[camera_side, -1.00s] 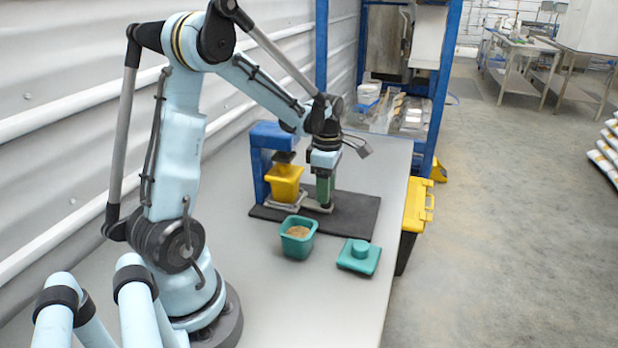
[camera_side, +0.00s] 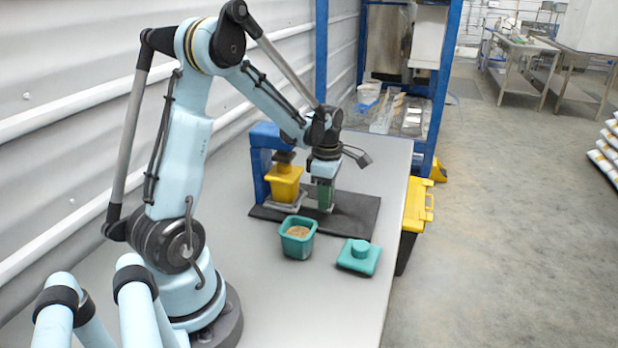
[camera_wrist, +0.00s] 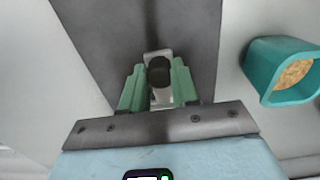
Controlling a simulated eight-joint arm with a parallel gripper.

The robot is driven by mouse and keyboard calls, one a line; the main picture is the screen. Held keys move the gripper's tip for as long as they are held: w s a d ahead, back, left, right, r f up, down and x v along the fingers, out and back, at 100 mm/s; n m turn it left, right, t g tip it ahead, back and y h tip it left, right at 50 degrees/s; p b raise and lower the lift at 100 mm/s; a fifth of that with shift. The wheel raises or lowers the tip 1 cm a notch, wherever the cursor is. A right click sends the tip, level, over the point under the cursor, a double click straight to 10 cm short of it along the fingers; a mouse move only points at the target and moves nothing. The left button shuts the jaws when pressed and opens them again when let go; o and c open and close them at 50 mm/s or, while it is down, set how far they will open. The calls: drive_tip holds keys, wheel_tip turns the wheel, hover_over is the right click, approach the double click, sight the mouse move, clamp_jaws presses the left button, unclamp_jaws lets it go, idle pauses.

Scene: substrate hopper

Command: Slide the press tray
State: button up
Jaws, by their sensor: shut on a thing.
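The press is a blue stand (camera_side: 261,165) with a dark press head (camera_side: 284,157) over a yellow square container (camera_side: 284,184). The container sits on the grey press tray (camera_side: 292,206), under the head. My gripper (camera_side: 325,196) is low, just right of the container, shut on the tray's dark handle knob. In the wrist view the green fingers of my gripper (camera_wrist: 158,85) stand on either side of the dark knob (camera_wrist: 159,71), on the tray's grey tab. In the side view my fingers hide the knob.
The press stands on a dark mat (camera_side: 358,213). In front are a teal pot (camera_side: 298,246) of brown substrate, also in the wrist view (camera_wrist: 262,68), and a teal lid (camera_side: 358,256). A yellow-lidded box (camera_side: 416,206) is beyond the table's right edge.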

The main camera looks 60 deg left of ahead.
drive_tip(key=shift+w+d, duration=3.4)
drive_tip(key=shift+w, duration=0.15)
drive_tip(key=o, duration=0.7)
wheel_tip(320, 180, up, 7)
drive_tip(key=shift+s, duration=0.1)
